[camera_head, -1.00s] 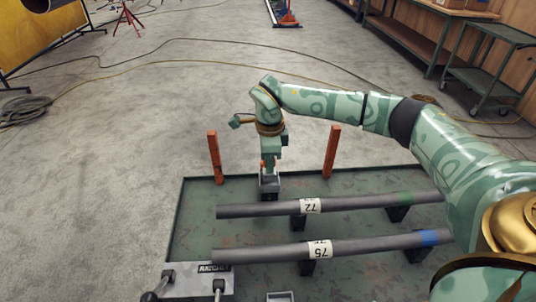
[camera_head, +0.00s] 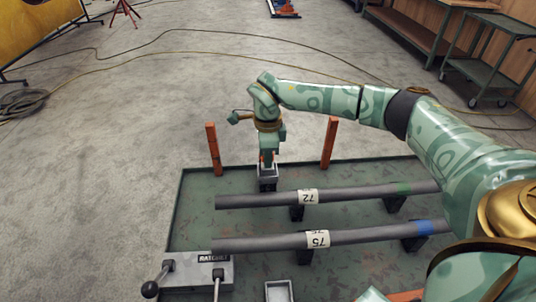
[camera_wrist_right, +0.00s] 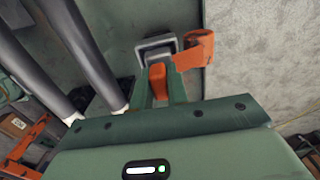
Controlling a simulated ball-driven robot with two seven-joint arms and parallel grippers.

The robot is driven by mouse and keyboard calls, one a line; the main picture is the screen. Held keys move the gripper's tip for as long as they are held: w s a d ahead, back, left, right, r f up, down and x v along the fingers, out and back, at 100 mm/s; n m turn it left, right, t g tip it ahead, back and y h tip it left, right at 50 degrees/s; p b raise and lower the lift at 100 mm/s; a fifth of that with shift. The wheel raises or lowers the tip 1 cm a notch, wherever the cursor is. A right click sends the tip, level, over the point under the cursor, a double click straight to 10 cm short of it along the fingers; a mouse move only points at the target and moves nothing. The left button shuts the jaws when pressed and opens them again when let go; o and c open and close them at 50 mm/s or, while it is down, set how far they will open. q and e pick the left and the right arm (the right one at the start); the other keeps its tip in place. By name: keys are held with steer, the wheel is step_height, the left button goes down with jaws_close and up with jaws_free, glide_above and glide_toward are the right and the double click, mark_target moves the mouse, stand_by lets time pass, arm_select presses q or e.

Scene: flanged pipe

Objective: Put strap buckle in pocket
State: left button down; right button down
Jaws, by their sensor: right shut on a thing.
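My right gripper (camera_head: 267,163) points down at the far edge of the green table. It is shut on a small orange piece, the strap buckle (camera_wrist_right: 158,82), which shows between its fingers in the right wrist view. Directly below it is a grey square pocket (camera_head: 267,184), whose rim also shows in the right wrist view (camera_wrist_right: 143,55). The buckle's lower end is close to the pocket; I cannot tell whether it is inside. An orange piece (camera_wrist_right: 197,48) beside the pocket may be strap or post; I cannot tell which. My left gripper is not in view.
Two grey pipes, marked 72 (camera_head: 250,201) and 75 (camera_head: 260,243), lie on black supports nearer me. Orange posts stand left (camera_head: 213,150) and right (camera_head: 329,143) of the gripper. A ratchet plate (camera_head: 210,280) with levers and a small grey tray (camera_head: 279,292) are at the front.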

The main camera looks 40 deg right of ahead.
steer(key=shift+f, duration=0.6)
stand_by(0.3)
steer(key=c, duration=1.3)
jaws_free()
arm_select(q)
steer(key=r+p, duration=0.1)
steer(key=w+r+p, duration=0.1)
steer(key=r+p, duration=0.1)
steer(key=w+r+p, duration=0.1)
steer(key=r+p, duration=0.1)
arm_select(e)
step_height(320, 180, up, 16)
steer(key=shift+r, duration=0.15)
